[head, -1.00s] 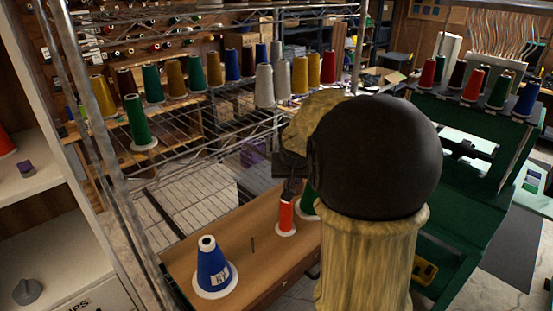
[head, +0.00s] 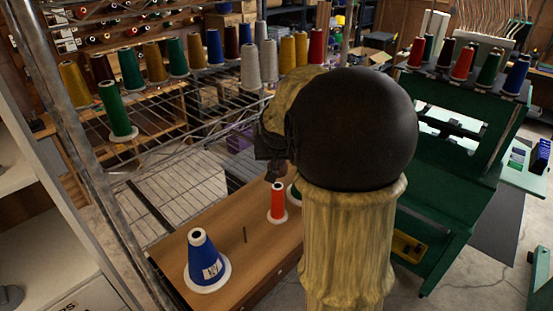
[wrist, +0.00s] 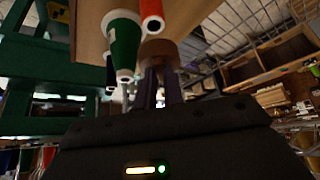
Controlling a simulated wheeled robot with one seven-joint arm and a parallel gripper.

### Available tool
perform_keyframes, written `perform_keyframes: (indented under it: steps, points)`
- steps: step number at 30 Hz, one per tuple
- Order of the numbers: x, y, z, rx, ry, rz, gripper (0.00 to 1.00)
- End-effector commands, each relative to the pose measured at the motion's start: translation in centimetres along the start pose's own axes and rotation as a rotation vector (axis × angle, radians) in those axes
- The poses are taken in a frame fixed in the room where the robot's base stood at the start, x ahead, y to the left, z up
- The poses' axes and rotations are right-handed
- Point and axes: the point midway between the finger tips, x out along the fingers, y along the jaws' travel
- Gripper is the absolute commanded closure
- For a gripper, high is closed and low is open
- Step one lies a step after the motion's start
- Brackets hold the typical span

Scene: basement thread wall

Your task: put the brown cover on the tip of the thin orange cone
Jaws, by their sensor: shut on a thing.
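The thin orange cone (head: 277,203) stands upright on its white base on the wooden table; it looks red-orange, and part of it shows in the wrist view (wrist: 152,16). My gripper (head: 272,160) is just above the cone's tip in the head view. In the wrist view my gripper's fingers (wrist: 161,84) are shut on the brown cover (wrist: 160,48), a round brown piece. In the head view a small brown bit of the cover (head: 277,173) shows over the tip. My arm hides much of it. I cannot tell whether cover and tip touch.
A green cone (wrist: 124,42) stands close beside the orange one, mostly hidden by my arm in the head view. A blue cone (head: 203,262) and a thin dark rod (head: 244,234) are on the wooden table (head: 230,286). A wire rack (head: 180,180) with several thread cones stands behind.

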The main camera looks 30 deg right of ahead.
Motion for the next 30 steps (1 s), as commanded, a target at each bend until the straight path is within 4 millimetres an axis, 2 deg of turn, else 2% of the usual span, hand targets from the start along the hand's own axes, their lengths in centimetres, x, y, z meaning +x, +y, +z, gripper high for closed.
perform_keyframes:
  steps: [3, 18, 30]
  points:
    - [1.1, 0.0, 0.7, 0.0, 0.0, 0.0, 1.0]
    - [4.5, 0.0, 2.8, -0.001, 0.0, 0.0, 1.0]
    - [4.9, 0.0, 3.0, 0.0, 0.0, 0.0, 1.0]
